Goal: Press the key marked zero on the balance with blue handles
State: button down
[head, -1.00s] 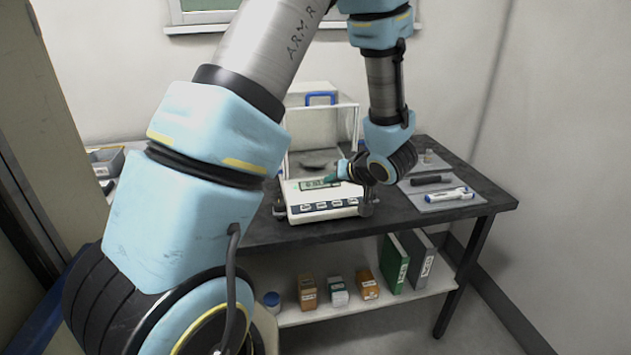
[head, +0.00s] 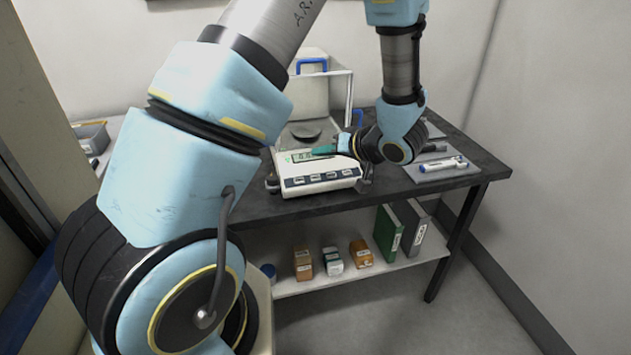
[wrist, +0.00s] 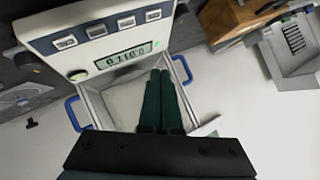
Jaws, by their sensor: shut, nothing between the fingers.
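The white balance (head: 285,172) stands on the dark table, with a lit display (head: 301,157) and a row of several keys on its front edge. The keys' labels are too small to read for sure. The wrist view shows the key row (wrist: 96,31) beyond the display (wrist: 124,57). My gripper (wrist: 161,72) has teal fingers, closed together and empty. In the head view my gripper (head: 325,150) is over the display's right part, behind the keys. I cannot tell its height.
To the right lies a grey mat (head: 425,173) with a marker (head: 442,163) and a dark object. A grey bin (head: 90,136) stands at the left. The lower shelf holds small boxes (head: 332,261) and binders (head: 388,233). The table front is clear.

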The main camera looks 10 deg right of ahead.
jog(key=b, duration=0.5)
send_over(315, 178)
jog(key=s+d, duration=0.1)
jog(key=s, duration=0.2)
notch_tip(315, 178, down, 5)
jog(key=shift+w+f, duration=0.25)
jog(key=shift+f, duration=0.25)
jog(key=shift+w+f, duration=0.25)
jog(key=shift+f, duration=0.25)
dwell(0.4)
jog(key=shift+w+f, duration=0.1)
jog(key=shift+f, duration=0.3)
jog(key=shift+w+f, duration=0.1)
jog(key=shift+f, duration=0.25)
dwell(0.6)
jog(key=shift+s+r+p, duration=0.25)
jog(key=shift+r+p, duration=0.55)
jog(key=shift+p, duration=0.35)
